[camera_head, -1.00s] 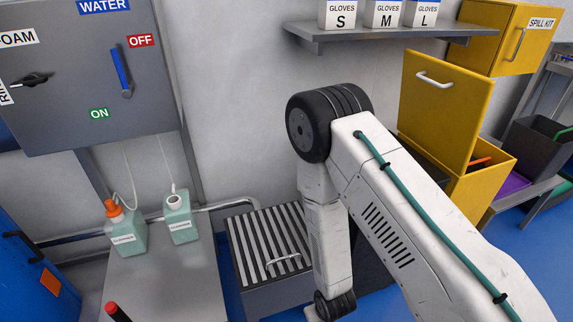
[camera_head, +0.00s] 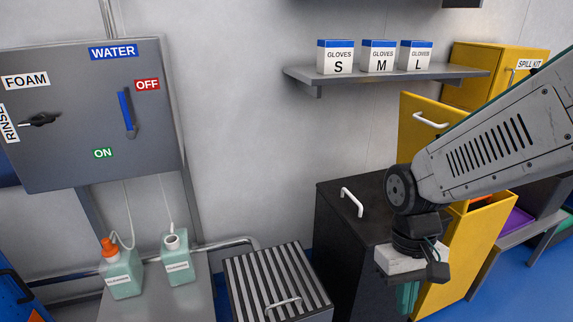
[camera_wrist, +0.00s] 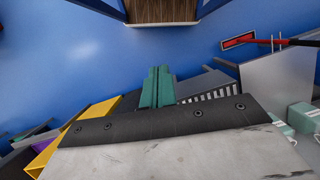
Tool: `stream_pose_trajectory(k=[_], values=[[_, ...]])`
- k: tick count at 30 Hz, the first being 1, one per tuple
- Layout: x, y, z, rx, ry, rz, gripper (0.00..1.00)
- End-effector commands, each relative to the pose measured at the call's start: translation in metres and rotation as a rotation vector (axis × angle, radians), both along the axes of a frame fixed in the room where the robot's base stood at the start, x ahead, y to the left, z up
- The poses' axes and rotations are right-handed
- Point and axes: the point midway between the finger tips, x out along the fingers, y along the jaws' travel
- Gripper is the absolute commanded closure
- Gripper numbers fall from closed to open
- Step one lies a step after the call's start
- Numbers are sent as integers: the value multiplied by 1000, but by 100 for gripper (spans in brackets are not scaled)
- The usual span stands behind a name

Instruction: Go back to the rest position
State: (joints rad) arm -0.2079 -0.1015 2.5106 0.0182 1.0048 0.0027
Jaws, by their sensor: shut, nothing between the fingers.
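My gripper (camera_head: 407,298) hangs at the lower right in the head view, in front of the black cabinet and the open yellow cabinet. The fingers touch nothing that I can see.
The black cabinet (camera_head: 335,240) with a white handle stands behind my gripper. The striped grate box (camera_head: 245,300) and a bench with two bottles (camera_head: 122,275) (camera_head: 177,265) stand left.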

Motion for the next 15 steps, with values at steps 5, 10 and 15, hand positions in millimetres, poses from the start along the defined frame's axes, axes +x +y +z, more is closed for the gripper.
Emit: stream_pose_trajectory(k=[5,10,15], values=[[-31,-24,57,3,-56,-51,100],[-55,-41,97,10,-167,-106,100],[-65,-52,123,21,-312,-155,100]])
